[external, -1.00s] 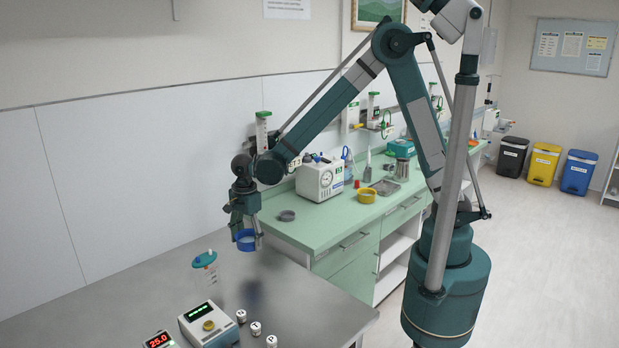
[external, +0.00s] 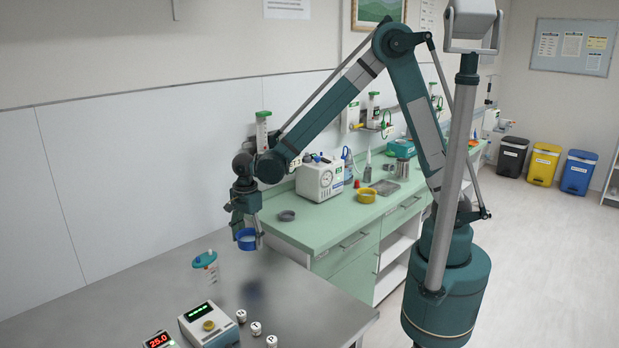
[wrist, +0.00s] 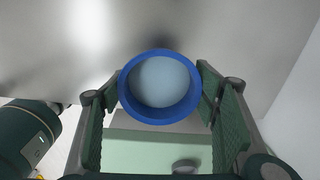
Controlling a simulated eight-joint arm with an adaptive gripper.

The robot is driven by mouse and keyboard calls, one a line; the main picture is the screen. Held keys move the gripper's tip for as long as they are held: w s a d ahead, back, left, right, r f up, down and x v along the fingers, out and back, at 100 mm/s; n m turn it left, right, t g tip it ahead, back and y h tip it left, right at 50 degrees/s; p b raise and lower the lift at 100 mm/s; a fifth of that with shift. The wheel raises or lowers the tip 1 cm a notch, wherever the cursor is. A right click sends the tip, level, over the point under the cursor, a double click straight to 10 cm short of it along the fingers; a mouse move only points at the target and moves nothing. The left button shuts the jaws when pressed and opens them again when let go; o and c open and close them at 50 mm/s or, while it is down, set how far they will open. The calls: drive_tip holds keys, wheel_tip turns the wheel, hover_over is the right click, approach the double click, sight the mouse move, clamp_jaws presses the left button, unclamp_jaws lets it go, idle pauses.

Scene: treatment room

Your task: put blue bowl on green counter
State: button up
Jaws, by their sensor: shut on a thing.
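The blue bowl (external: 246,239) is held in my gripper (external: 247,235) above the far part of the grey metal table. In the wrist view the bowl (wrist: 160,112) sits between the two green finger pads of my gripper (wrist: 160,100), with its pale inside facing the camera. The green counter (external: 325,225) stands along the wall to the right of the gripper. Part of the counter (wrist: 135,155) shows at the bottom of the wrist view, below the bowl.
A grey dish (external: 287,216) lies on the counter's near end. A white machine (external: 320,180), a yellow bowl (external: 365,196) and a metal tray (external: 385,188) stand farther along.

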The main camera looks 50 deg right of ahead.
drive_tip(key=w+d+r+m, duration=0.1)
drive_tip(key=w+d, duration=0.1)
drive_tip(key=d, duration=0.5)
drive_tip(key=w+d+r+m, duration=0.1)
drive_tip(key=w+d, duration=0.1)
drive_tip(key=d, duration=0.5)
wheel_tip(320, 180, up, 4)
drive_tip(key=m+p, duration=0.4)
drive_tip(key=m, duration=0.2)
hover_over(348, 210)
drive_tip(key=shift+a+r, duration=0.1)
drive_tip(key=shift+r, duration=0.05)
drive_tip(key=shift+f+b, duration=0.45)
drive_tip(key=shift+f, duration=2.5)
drive_tip(key=shift+f, duration=2.05)
